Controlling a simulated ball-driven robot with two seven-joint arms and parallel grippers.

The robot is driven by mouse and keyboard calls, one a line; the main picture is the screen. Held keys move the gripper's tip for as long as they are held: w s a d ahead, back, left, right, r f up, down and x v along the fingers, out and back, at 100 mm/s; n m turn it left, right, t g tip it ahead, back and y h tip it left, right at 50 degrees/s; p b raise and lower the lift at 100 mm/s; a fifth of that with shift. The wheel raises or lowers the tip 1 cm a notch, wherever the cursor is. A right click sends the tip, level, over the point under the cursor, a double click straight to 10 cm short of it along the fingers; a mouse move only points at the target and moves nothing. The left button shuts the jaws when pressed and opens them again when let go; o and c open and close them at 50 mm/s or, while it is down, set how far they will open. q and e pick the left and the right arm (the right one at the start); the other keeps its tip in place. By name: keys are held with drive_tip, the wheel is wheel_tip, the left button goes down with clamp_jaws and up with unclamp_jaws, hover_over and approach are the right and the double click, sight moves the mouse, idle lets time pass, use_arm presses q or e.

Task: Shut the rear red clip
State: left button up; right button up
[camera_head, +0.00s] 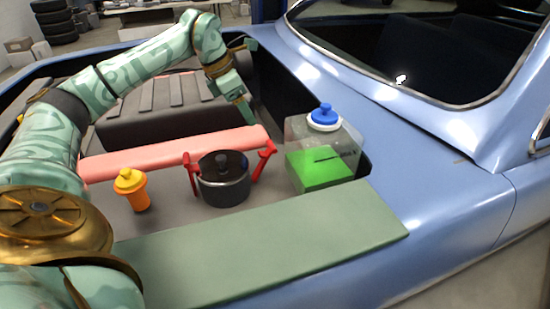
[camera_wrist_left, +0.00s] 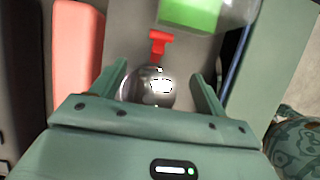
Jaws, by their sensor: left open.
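A dark round canister (camera_head: 223,182) with a dark lid and centre knob stands in the engine bay. It has a red clip (camera_head: 191,170) on its left and another red clip (camera_head: 264,160) on its right, the right one leaning outward from the rim. I cannot tell which is called rear. My left gripper (camera_head: 246,108) is open and empty, above and behind the canister. In the left wrist view the shiny lid (camera_wrist_left: 150,88) shows between the open fingers (camera_wrist_left: 160,85), and one red clip (camera_wrist_left: 157,46) lies beyond it, toward the green tank. The other clip is hidden there. My right gripper is not seen.
A clear tank with green fluid (camera_head: 318,168) and blue cap stands right of the canister. An orange-capped bottle (camera_head: 132,190) stands left. A pink bar (camera_head: 175,153) runs behind, and a green panel (camera_head: 270,240) lies in front. The blue car body (camera_head: 430,190) borders the right.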

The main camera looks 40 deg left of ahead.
sight(268, 150)
use_arm(q)
drive_tip(key=b+x, duration=0.5)
drive_tip(key=x, duration=1.1)
drive_tip(key=shift+f+b, duration=0.35)
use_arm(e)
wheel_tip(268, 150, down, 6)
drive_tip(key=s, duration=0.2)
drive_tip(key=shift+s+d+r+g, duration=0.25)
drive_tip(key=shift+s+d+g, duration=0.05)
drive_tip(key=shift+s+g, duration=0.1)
